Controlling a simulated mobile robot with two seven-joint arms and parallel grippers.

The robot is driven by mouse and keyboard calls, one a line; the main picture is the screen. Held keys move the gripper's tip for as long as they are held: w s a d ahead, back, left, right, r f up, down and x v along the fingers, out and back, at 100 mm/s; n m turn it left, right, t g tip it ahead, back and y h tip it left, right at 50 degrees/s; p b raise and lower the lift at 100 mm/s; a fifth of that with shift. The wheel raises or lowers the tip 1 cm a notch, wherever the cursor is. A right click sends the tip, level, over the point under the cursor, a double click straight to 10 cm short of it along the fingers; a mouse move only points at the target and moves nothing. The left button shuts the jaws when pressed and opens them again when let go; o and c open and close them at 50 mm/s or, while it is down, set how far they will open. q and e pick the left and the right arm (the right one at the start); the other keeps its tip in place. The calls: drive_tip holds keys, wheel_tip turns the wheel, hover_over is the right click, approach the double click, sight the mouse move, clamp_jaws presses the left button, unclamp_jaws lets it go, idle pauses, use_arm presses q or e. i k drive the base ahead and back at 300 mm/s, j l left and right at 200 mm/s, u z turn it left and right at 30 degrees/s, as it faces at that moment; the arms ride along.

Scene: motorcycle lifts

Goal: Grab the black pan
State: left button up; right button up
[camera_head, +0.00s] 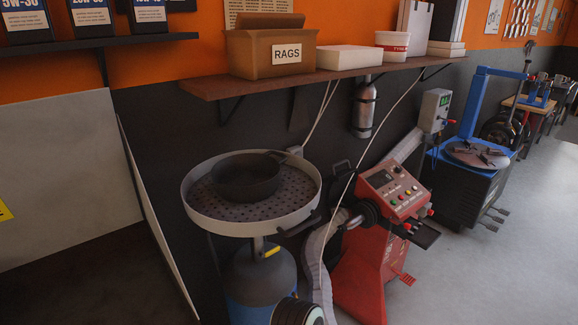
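The black pan (246,177) is a round, dark, open pan. It sits on the perforated plate inside a wide round tray with a pale rim (203,216), a little left of its middle. The tray stands on a post above a blue-grey tank (262,275). Neither of my grippers shows in the head view.
A red wheel machine (372,248) stands right of the tray, with a grey hose (318,265) between them. A wooden shelf (300,79) with a rags box (270,53) hangs above. A white panel (62,180) stands at left. Floor at right (500,275) is open.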

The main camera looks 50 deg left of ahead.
sight(243, 178)
drive_tip(key=i+l+u, duration=0.15)
drive_tip(key=i, duration=0.55)
drive_tip(key=i+l+u, duration=0.15)
drive_tip(key=i, duration=0.6)
drive_tip(key=u, duration=1.75)
drive_tip(key=i, duration=0.05)
